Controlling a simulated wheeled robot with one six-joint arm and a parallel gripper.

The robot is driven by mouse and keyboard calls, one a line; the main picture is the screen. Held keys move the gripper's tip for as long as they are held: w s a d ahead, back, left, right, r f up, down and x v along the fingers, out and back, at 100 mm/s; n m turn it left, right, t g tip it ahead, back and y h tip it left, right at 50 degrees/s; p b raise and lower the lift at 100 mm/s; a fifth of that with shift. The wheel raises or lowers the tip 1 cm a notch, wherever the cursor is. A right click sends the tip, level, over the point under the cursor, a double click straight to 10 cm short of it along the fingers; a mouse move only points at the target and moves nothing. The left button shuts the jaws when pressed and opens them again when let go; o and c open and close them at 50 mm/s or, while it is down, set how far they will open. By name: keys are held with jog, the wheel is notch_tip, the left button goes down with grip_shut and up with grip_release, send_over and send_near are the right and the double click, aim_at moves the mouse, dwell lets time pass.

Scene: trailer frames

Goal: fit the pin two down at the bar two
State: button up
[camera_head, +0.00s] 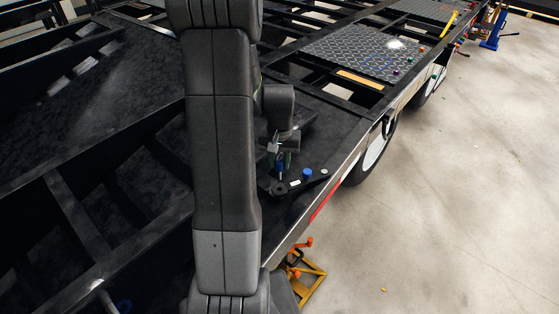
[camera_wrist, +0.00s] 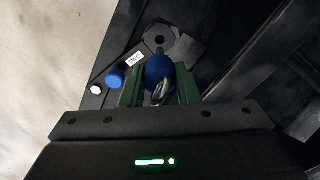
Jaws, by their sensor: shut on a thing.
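My gripper (camera_wrist: 160,88) has green fingers shut on a blue pin (camera_wrist: 158,70) with a metal ring on its near end. In the head view my gripper (camera_head: 284,160) is small and partly behind my arm, with the blue pin (camera_head: 280,168) below it. The pin's far end points at a dark plate with an angular outline (camera_wrist: 187,50), which looks like part of the bar. A small white label (camera_wrist: 134,59) lies beside it, its print too small to read surely. I cannot tell whether the pin's tip is in a hole.
A blue round cap (camera_wrist: 115,79) and a small white cap (camera_wrist: 96,89) sit left of the pin on the dark surface; the blue cap (camera_head: 307,174) also shows in the head view. The trailer's edge (camera_head: 335,190) runs close by. Bare floor (camera_head: 440,200) lies right.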

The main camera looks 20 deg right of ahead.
aim_at(280, 179)
jog(key=shift+f+b, duration=3.6)
jog(key=shift+f, duration=0.9)
jog(key=o, duration=1.1)
jog(key=shift+c, duration=0.2)
jog(key=shift+r, duration=0.1)
notch_tip(280, 179, up, 14)
jog(key=shift+f, duration=0.2)
